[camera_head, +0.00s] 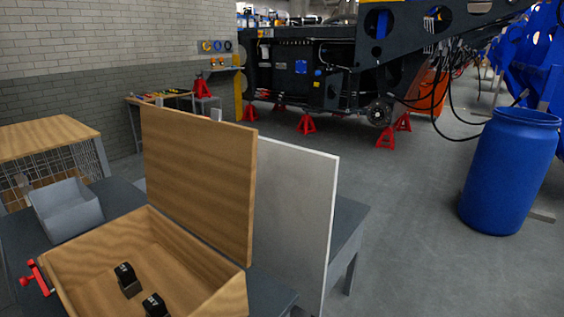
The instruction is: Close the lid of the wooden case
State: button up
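The wooden case (228,289) stands on a dark table at the lower left and is cut off by the bottom edge of the view. Its lid (198,180) is open and stands nearly upright at the case's back side. Inside the case lie two small black items, one near the middle (127,279) and one nearer the front (155,305). My gripper is not in view.
A white panel (300,205) stands right behind the lid. A grey bin (68,212) and a red clamp-like tool (38,277) are left of the case. A blue barrel (508,175) stands at right. The floor between is clear.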

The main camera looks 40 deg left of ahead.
aim_at(200, 171)
jog(key=i+l+u, duration=0.1)
jog(key=i+u, duration=0.35)
jog(key=i, duration=0.15)
jog(key=i+l+u, duration=0.3)
jog(key=i+u, duration=0.2)
jog(key=i+l+u, duration=0.65)
jog(key=u, duration=0.25)
jog(key=i+l+u, duration=0.2)
jog(key=u, duration=0.25)
jog(key=i+l+u, duration=0.1)
jog(key=l+u, duration=0.6)
jog(key=u, duration=0.15)
jog(key=l+u, duration=0.45)
jog(key=i+l+u, duration=0.1)
jog(key=l+u, duration=0.35)
jog(key=l, duration=0.05)
